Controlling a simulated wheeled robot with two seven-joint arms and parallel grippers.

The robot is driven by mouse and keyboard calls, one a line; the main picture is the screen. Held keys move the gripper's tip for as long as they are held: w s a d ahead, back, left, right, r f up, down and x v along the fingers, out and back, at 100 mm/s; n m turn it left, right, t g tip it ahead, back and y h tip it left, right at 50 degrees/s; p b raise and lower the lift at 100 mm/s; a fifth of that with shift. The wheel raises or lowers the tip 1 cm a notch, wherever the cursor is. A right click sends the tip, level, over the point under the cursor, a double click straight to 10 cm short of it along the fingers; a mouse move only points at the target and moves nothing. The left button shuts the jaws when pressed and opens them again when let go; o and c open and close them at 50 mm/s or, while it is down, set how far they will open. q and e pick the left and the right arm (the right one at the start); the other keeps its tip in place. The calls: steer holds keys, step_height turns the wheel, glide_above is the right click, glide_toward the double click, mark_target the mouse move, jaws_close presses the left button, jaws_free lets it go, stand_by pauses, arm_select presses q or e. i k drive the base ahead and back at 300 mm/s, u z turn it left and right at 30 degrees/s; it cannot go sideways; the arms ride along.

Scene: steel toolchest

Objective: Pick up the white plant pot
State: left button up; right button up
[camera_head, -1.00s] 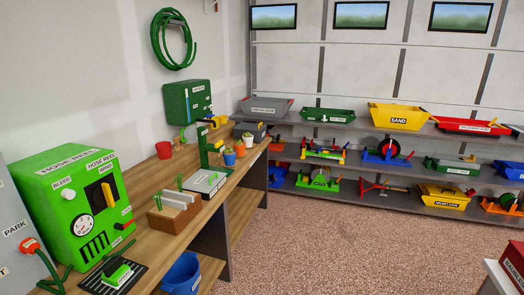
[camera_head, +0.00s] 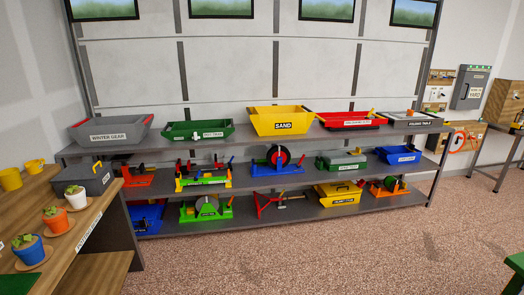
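The white plant pot (camera_head: 77,200) holds a small green plant and stands upright on a round saucer. It is on the wooden workbench (camera_head: 85,237) at the left, close to the bench's right edge. An orange plant pot (camera_head: 57,221) and a blue plant pot (camera_head: 29,251) stand in a row nearer to me, each on a saucer. Neither of my grippers shows in the view.
A grey lidded box (camera_head: 85,178) sits just behind the white pot, and yellow cups (camera_head: 11,180) stand to its left. A steel shelf (camera_head: 250,145) with labelled bins runs along the back wall. The speckled floor (camera_head: 330,245) right of the bench is clear.

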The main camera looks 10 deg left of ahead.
mark_target(76, 195)
steer(key=u, duration=0.25)
steer(key=i, duration=2.3)
steer(key=u, duration=1.3)
steer(key=i, duration=0.75)
steer(key=u, duration=0.25)
